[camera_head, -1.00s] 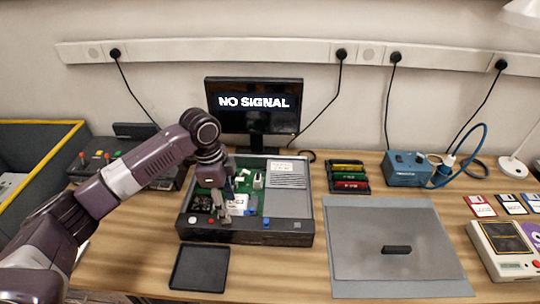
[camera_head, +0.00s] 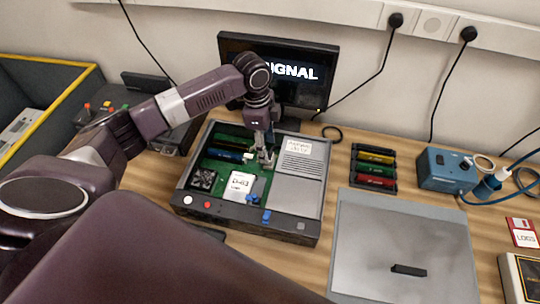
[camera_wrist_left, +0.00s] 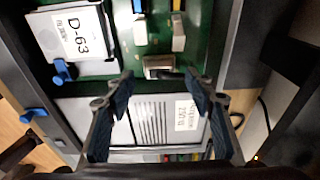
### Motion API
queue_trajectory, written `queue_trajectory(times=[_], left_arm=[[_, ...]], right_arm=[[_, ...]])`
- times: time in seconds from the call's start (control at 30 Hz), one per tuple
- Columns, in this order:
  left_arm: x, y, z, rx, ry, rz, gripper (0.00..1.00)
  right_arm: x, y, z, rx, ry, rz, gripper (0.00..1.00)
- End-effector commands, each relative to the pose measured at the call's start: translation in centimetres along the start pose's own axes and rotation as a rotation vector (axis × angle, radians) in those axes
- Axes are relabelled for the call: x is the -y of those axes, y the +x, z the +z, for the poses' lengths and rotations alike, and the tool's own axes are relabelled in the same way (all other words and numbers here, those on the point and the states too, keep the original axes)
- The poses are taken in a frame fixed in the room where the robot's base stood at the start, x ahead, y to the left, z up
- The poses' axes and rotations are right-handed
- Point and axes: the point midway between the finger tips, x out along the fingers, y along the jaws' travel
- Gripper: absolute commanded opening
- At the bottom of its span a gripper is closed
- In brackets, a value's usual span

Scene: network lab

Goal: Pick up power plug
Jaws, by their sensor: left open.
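A small pale connector (camera_wrist_left: 158,66), possibly the power plug, sits on the green board in the left wrist view. My left gripper (camera_wrist_left: 160,82) is open, and its fingertips stand either side of the connector's near edge in that picture. In the head view the left gripper (camera_head: 266,160) points down into the open grey device (camera_head: 250,229), near the silver panel (camera_head: 298,178). The gripper partly hides that spot, and I cannot tell whether it touches anything. Black plugs (camera_head: 396,20) sit in the wall strip. My right gripper is not in view.
A D-63 card (camera_head: 240,186), a fan (camera_head: 203,180) and blue levers (camera_head: 266,216) fill the device around the gripper. The monitor (camera_head: 235,45) stands close behind. A blue box (camera_head: 446,170) and a grey mat (camera_head: 400,235) lie to the right.

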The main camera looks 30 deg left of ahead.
Motion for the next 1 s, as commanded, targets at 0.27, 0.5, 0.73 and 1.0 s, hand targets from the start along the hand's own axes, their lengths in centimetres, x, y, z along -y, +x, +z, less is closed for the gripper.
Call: queue_trajectory(times=[0.27, 0.5, 0.73, 1.0], left_arm=[[-0.4, 3.3, -0.1, 0.001, 0.001, 0.001, 0.49], [-0.3, 3.5, -0.1, 0.001, 0.001, 0.0, 0.49], [-0.3, 3.5, -0.1, 0.001, 0.001, 0.0, 0.24], [-0.3, 3.5, -0.1, 0.001, 0.001, 0.0, 0.12]], right_arm=[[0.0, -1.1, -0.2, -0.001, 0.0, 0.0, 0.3], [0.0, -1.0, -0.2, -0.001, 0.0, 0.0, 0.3], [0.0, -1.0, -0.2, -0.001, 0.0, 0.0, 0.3], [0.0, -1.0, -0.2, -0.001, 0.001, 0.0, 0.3]])
